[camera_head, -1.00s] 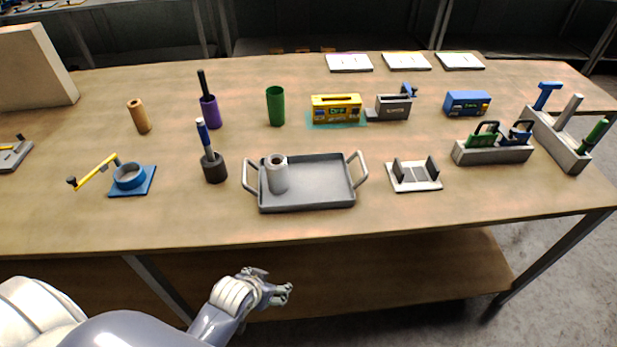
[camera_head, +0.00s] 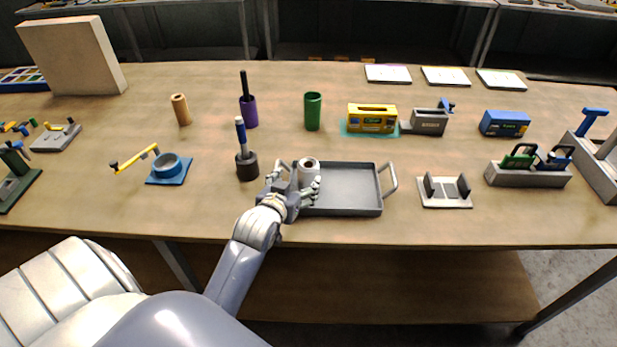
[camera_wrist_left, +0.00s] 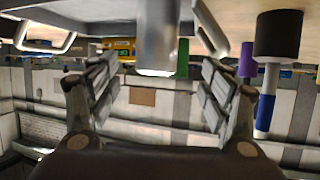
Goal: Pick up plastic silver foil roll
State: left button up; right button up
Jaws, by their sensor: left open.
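The silver foil roll (camera_head: 308,172) stands upright at the left end of the grey metal tray (camera_head: 352,190). My left gripper (camera_head: 297,183) is open at the tray's left end, with its fingers reaching to either side of the roll. In the left wrist view the roll (camera_wrist_left: 158,38) lies between the two spread fingers (camera_wrist_left: 158,95). I cannot tell whether either finger touches it. My right gripper is not in view.
A dark holder with a blue-handled tool (camera_head: 246,165) stands just left of my gripper. A green cup (camera_head: 312,111) and a yellow box (camera_head: 372,118) stand behind the tray. A small metal stand (camera_head: 445,191) is to the right. The table's front strip is clear.

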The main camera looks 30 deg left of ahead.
aim_at(304, 174)
pick_arm(q)
jog(key=x, duration=0.4)
jog(key=shift+w+p, duration=0.4)
jog(key=shift+w, duration=0.05)
jog(key=p+x, duration=0.1)
jog(key=x, duration=0.2)
jog(key=shift+w+d, duration=0.1)
jog(key=shift+w, duration=0.1)
jog(key=shift+w+f, duration=0.3)
jog(key=shift+w, duration=0.2)
jog(key=c, duration=1.3)
jog(key=shift+r, duration=0.2)
